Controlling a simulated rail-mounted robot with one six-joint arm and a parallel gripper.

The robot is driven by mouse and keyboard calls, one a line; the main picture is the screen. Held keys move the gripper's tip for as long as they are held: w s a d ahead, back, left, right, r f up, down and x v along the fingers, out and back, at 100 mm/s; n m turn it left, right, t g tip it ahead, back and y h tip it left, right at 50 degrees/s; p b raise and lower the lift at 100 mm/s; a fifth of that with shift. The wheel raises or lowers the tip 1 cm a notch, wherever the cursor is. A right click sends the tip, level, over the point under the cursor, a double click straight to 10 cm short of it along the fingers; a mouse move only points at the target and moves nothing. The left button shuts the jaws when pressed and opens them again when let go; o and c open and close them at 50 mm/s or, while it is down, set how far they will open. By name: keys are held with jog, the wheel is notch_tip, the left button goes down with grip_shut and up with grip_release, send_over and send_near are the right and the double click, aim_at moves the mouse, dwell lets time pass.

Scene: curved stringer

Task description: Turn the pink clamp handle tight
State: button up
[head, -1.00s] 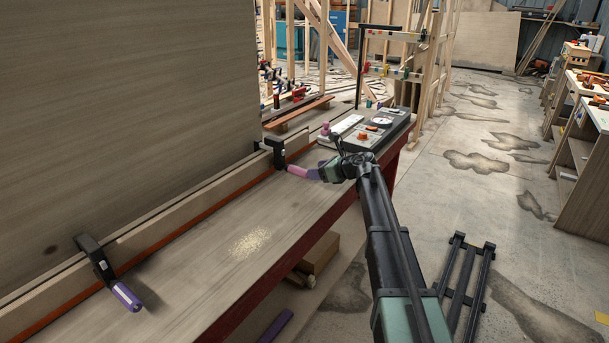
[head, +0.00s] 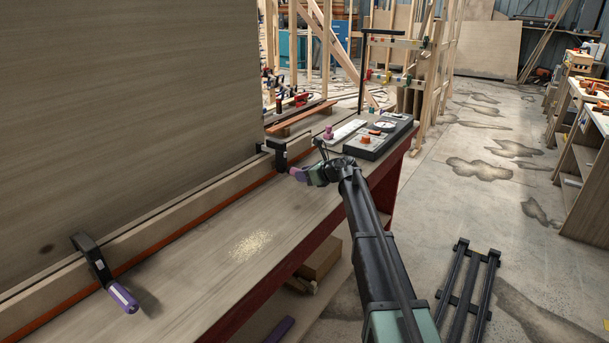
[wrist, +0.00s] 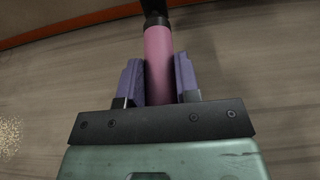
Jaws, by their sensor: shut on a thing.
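The pink clamp handle (wrist: 158,62) runs up the middle of the wrist view, with the black end of the clamp above it. My gripper (wrist: 158,80) has a purple finger on each side of the handle and is shut on it. In the head view my gripper (head: 307,174) is at the clamp, and only the end of the pink handle (head: 297,173) shows. The black clamp (head: 276,152) grips the long wooden strip at the foot of the upright panel. My gripper hides part of the handle.
A second clamp with a purple handle (head: 123,297) sits on the strip at the near left. A grey control box (head: 380,137) with an orange knob stands on the bench behind my gripper. The bench top (head: 215,265) between the clamps is clear apart from sawdust.

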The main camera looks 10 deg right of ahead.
dwell(0.3)
jog(key=shift+w+d+m+g+y, duration=0.1)
jog(key=shift+m+g+y, duration=0.4)
jog(key=shift+m, duration=0.6)
jog(key=m, duration=0.1)
jog(key=m+g+y+b, duration=0.1)
jog(key=shift+f+m+b, duration=0.2)
jog(key=shift+m+b, duration=0.1)
jog(key=m+g+y+b, duration=0.1)
jog(key=m+y+b, duration=0.1)
jog(key=m, duration=0.2)
jog(key=shift+d+y, duration=0.1)
jog(key=shift+y, duration=0.3)
jog(key=o, duration=0.9)
notch_tip(320, 180, up, 2)
jog(key=p, duration=0.2)
send_over(336, 191)
